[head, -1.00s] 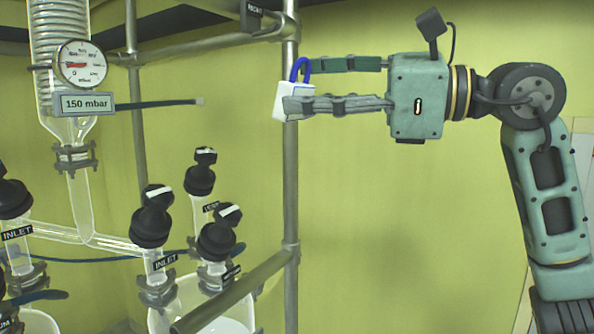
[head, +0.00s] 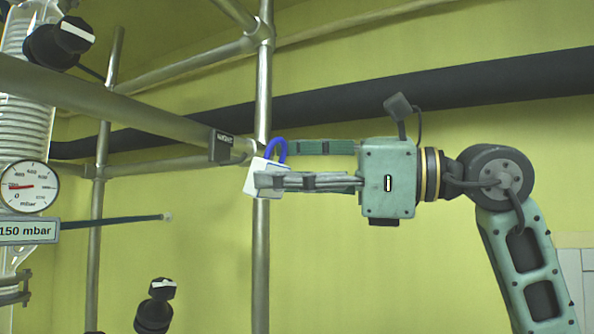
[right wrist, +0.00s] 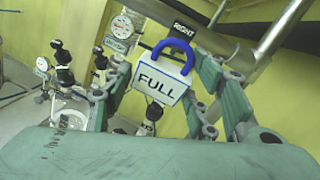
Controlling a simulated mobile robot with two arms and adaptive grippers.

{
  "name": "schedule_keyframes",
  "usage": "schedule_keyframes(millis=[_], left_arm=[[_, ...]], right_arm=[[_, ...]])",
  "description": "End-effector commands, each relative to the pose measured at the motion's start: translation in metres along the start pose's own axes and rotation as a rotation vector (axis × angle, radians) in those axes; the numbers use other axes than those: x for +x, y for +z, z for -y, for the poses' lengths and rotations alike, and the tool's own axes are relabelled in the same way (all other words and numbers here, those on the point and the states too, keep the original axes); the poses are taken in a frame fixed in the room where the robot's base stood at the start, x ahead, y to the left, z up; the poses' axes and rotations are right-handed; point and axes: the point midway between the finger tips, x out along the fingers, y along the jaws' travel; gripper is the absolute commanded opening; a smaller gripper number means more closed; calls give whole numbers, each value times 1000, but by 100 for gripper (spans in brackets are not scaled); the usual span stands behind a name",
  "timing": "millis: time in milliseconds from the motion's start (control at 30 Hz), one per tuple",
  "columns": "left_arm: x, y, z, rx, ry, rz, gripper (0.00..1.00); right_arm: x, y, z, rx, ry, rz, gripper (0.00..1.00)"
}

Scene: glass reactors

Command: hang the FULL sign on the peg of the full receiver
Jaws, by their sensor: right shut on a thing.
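The FULL sign (head: 260,181) is a white block with a blue loop on top. In the right wrist view its face (right wrist: 158,84) reads FULL and it hangs slightly tilted. My right gripper (head: 276,164) is shut on it, coming from the right, in front of the upright metal post. A black tag (head: 222,146) on the rail is just up and left of the sign; in the right wrist view it reads RIGHT (right wrist: 184,30). A receiver vessel (right wrist: 72,112) shows at lower left there. No peg can be made out clearly. My left gripper is not in view.
A metal rail (head: 130,117) and post (head: 262,260) are close to the sign. A black-capped valve (head: 155,306) is below. The area right of the post, below my arm, looks clear.

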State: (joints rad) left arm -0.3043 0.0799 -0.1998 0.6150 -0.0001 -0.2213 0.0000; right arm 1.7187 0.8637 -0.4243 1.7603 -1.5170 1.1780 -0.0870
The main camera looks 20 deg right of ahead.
Motion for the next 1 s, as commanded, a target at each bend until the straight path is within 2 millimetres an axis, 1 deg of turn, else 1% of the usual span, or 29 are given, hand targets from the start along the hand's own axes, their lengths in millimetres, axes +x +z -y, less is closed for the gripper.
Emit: schedule_keyframes(millis=[100,233,1000], left_arm=[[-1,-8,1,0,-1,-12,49],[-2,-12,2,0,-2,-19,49],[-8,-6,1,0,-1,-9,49]], right_arm=[[6,-1,1,0,1,0,26],[12,-1,2,-1,0,1,26],[50,-7,6,-1,0,1,26]])
